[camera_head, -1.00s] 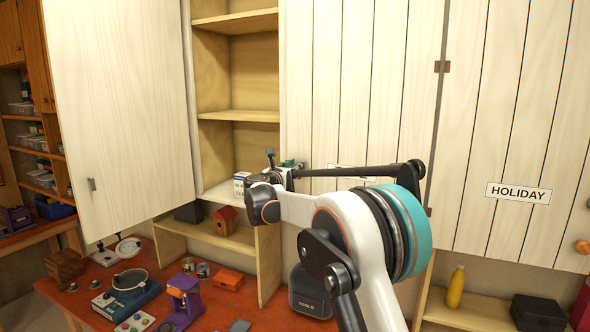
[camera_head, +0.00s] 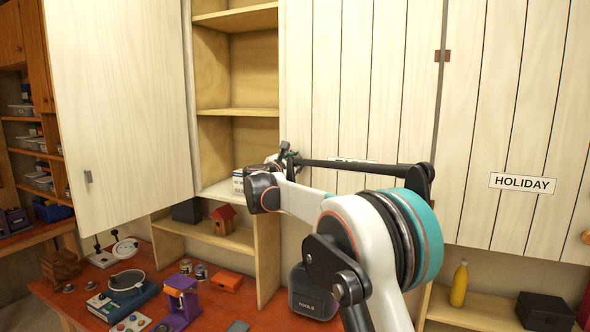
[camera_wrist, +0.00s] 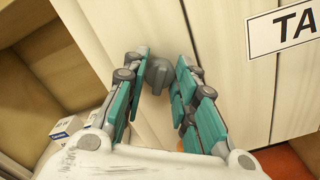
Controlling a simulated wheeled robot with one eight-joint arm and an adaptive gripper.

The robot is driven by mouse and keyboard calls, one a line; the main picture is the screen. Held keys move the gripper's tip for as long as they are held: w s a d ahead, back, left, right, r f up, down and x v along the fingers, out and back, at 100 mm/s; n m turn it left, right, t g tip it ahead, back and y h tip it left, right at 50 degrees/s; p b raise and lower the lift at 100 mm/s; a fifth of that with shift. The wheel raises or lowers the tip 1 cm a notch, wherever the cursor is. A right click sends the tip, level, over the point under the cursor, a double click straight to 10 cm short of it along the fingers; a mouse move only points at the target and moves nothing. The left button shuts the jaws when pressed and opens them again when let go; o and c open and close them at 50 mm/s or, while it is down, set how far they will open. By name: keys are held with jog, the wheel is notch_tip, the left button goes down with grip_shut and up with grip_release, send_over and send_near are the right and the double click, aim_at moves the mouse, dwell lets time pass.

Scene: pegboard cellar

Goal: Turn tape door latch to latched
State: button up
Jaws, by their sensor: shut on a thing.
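The tape door (camera_head: 315,90) is a pale plank door that looks closed beside the open shelves. Its label, partly cut off to "TA" (camera_wrist: 287,28), shows at the upper right of the wrist view. The latch (camera_wrist: 160,75) is a small grey knob on this door, between the teal fingertips of my gripper (camera_wrist: 162,80). My gripper is shut on the latch, with its fingers on either side. In the head view my gripper (camera_head: 287,153) is small and partly hidden by my wrist, and the latch cannot be made out. The latch's exact angle is hard to tell.
An open white door (camera_head: 120,100) hangs at the left, next to open shelves (camera_head: 240,113). A small white box (camera_wrist: 68,126) sits on the shelf left of my gripper. The HOLIDAY door (camera_head: 510,120) is at the right. A red workbench (camera_head: 225,305) with several items lies below.

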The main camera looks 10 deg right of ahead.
jog(key=m+b, duration=0.2)
jog(key=m, duration=0.3)
jog(key=shift+f+m, duration=0.15)
jog(key=shift+m, duration=0.15)
jog(key=m+b, duration=0.2)
jog(key=m, duration=0.3)
jog(key=shift+m, duration=0.4)
jog(key=o, duration=1.1)
jog(key=shift+d, duration=0.1)
jog(key=shift+c, duration=0.2)
jog(key=shift+s, duration=0.1)
jog(key=v, duration=1.2)
